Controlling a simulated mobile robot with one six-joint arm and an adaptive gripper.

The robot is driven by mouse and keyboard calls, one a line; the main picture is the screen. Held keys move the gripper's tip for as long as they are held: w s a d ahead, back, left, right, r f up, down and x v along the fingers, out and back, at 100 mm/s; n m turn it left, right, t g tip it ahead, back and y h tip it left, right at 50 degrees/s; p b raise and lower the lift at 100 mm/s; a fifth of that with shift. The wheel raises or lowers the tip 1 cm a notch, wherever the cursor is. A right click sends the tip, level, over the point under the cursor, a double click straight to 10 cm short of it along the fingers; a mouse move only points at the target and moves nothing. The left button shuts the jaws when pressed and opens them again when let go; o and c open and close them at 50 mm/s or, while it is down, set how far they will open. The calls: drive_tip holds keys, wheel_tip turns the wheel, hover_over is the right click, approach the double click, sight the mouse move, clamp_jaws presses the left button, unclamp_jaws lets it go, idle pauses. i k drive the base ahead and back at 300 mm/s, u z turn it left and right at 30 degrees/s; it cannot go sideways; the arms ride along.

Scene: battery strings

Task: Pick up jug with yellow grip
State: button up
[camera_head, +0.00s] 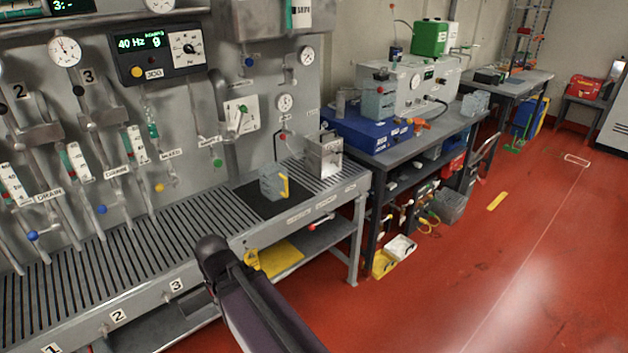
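The jug with the yellow grip (270,184) is a small grey, see-through-looking vessel. It stands upright on a dark mat (247,196) at the right part of the slatted grey bench. Its yellow grip (285,187) faces right. A dark arm link of mine rises from the bottom edge and ends in a rounded black joint in front of the bench, below and left of the jug. My gripper does not show, so its opening cannot be seen. Nothing covers the jug.
A metal box (325,157) stands right of the jug. A panel with gauges and levers rises behind the slatted bench (130,245). A second bench holds a blue case (365,130) and similar grey vessels (378,102). The red floor (440,270) at right is mostly clear.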

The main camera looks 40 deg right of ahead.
sight(273, 178)
drive_tip(key=z, duration=0.85)
drive_tip(key=k, duration=1)
drive_tip(key=u, duration=0.1)
drive_tip(key=i, duration=0.9)
